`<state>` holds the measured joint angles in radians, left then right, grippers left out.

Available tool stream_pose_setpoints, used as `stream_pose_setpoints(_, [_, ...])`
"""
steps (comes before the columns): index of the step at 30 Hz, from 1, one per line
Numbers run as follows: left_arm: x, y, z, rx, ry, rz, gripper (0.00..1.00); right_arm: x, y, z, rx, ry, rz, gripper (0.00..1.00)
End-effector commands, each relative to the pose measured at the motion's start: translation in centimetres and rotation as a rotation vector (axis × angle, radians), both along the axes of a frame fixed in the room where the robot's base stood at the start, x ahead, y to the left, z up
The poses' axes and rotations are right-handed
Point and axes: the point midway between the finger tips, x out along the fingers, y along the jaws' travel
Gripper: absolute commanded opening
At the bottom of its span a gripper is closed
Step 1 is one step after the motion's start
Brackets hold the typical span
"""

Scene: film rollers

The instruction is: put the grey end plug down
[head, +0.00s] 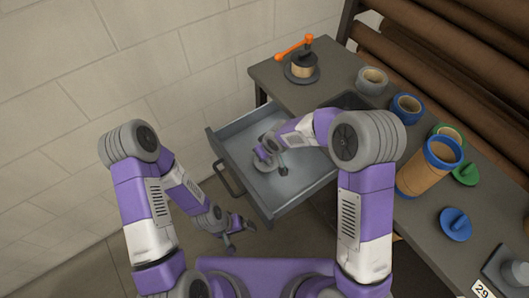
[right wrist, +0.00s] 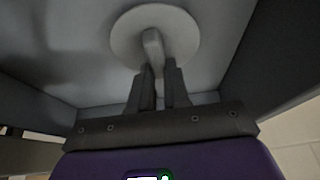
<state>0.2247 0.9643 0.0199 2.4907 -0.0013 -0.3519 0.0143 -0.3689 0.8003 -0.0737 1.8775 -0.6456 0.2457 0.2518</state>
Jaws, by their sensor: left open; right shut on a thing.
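The grey end plug (right wrist: 125,38) is a round disc with a raised grip. My right gripper (right wrist: 157,78) is shut on that grip in the right wrist view. In the head view the plug (head: 262,164) shows partly behind my right gripper (head: 274,149), inside the open drawer (head: 309,180). The disc is low over the drawer's grey floor; I cannot tell whether it touches it. My left gripper (head: 233,233) is open and empty, below and outside the drawer's front.
On the worktop (head: 398,222) are a blue end plug (head: 456,224), a green end plug (head: 466,175), a brown core with blue rims (head: 424,172), tape rolls (head: 372,81) and an orange-handled device (head: 302,66). Brown rolls (head: 440,55) lie behind. The visible drawer floor around the plug looks clear.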

Motion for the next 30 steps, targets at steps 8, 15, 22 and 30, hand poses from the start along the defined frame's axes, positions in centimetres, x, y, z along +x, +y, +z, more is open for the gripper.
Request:
stream_pose_setpoints(8, [0.0,0.0,-0.2,0.0,0.0,0.0,1.0,0.0,0.0,-0.2,-0.001,0.001,0.0,0.42])
stream_pose_setpoints(15, [0.0,0.0,-0.2,0.0,0.0,0.0,1.0,0.0,0.0,-0.1,-0.001,0.001,0.0,0.42])
stream_pose_setpoints(22, [0.0,0.0,1.0,0.0,0.0,0.0,1.0,-0.6,-0.5,2.3,0.0,-0.002,0.0,0.42])
stream_pose_setpoints(30, [0.0,0.0,2.8,0.0,0.0,0.0,1.0,-2.4,-1.8,7.9,0.001,-0.003,0.0,0.42])
